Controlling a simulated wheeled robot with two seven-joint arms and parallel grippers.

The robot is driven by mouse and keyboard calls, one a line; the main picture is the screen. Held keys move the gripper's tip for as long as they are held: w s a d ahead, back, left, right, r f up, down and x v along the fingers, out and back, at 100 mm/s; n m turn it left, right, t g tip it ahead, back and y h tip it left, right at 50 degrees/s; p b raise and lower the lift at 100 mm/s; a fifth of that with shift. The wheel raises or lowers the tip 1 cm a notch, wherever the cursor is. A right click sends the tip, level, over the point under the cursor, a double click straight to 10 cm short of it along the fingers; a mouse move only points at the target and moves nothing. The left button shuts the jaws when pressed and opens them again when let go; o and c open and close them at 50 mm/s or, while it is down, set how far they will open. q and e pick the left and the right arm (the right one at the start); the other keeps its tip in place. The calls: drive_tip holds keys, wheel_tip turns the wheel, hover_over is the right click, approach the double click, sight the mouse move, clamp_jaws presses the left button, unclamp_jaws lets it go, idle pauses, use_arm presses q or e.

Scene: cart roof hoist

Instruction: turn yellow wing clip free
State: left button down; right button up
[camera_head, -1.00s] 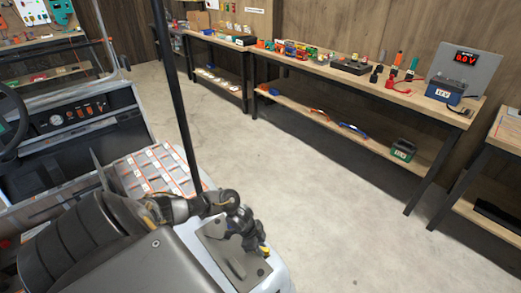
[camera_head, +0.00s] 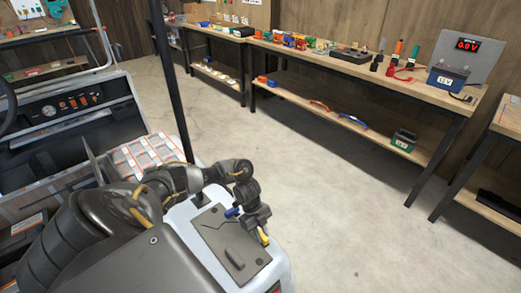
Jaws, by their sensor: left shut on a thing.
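The yellow wing clip (camera_head: 263,237) shows as a small yellow piece at the right edge of the dark panel on the cart's white body. My left gripper (camera_head: 261,232) reaches down to it from my arm and is shut on it; the fingers hide part of the clip. A blue clip (camera_head: 232,212) sits at the panel's far edge, just left of the gripper. My right gripper is not in view.
A black roof post (camera_head: 172,80) rises from the cart behind my arm. The dashboard (camera_head: 70,110) is at left. A long workbench (camera_head: 400,85) with tools and a voltage display (camera_head: 467,46) stands beyond clear concrete floor.

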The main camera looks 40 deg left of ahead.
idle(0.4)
use_arm(q)
drive_tip(key=c, duration=1.3)
unclamp_jaws()
drive_tip(key=v, duration=1)
drive_tip(key=shift+w+a+r, duration=0.1)
drive_tip(key=shift+r, duration=0.3)
drive_tip(key=x, duration=1.1)
drive_tip(key=shift+a, duration=0.1)
